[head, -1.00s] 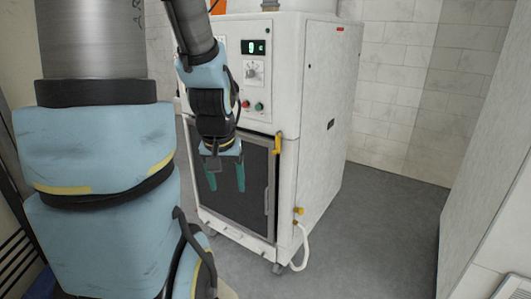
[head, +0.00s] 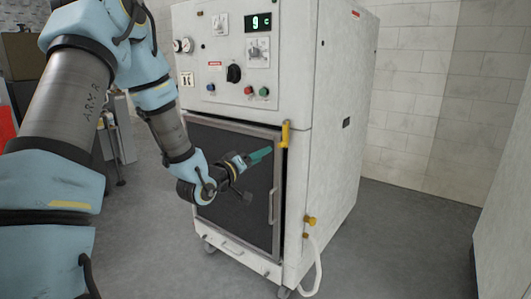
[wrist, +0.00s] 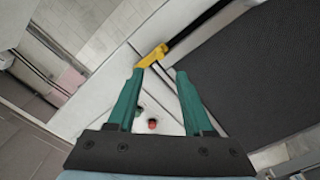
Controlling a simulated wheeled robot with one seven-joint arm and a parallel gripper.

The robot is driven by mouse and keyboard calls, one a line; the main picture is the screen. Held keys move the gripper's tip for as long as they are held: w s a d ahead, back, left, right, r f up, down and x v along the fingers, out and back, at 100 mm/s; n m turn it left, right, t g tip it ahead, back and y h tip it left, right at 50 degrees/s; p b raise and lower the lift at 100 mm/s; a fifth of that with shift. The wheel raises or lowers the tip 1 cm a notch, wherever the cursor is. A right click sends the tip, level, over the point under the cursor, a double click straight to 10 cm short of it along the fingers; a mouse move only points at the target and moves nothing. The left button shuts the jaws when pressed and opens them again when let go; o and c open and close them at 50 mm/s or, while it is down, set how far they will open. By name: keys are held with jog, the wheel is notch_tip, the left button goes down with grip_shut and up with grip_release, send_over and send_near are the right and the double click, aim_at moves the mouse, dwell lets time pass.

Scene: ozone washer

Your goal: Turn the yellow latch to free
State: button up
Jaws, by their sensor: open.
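The yellow latch (head: 285,134) sits at the top right corner of the dark door (head: 228,180) on the white washer's front. It stands upright along the door edge in the head view. My gripper (head: 266,154) is just left of the latch, in front of the door, with its teal fingers pointing toward it. In the wrist view the latch (wrist: 153,56) shows beyond the two teal fingers of my gripper (wrist: 157,74), which are apart with nothing between them. The latch appears apart from the fingers.
The washer's panel (head: 232,65) with knobs and coloured buttons is above the door. A vertical door handle (head: 273,206) is below the latch. A yellow valve (head: 309,220) with a white hose (head: 317,265) is low on the right side. Floor at right is clear.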

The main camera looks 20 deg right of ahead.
aim_at(279, 146)
jog(key=x, duration=1)
jog(key=shift+d, duration=0.1)
grip_shut()
dwell(1.2)
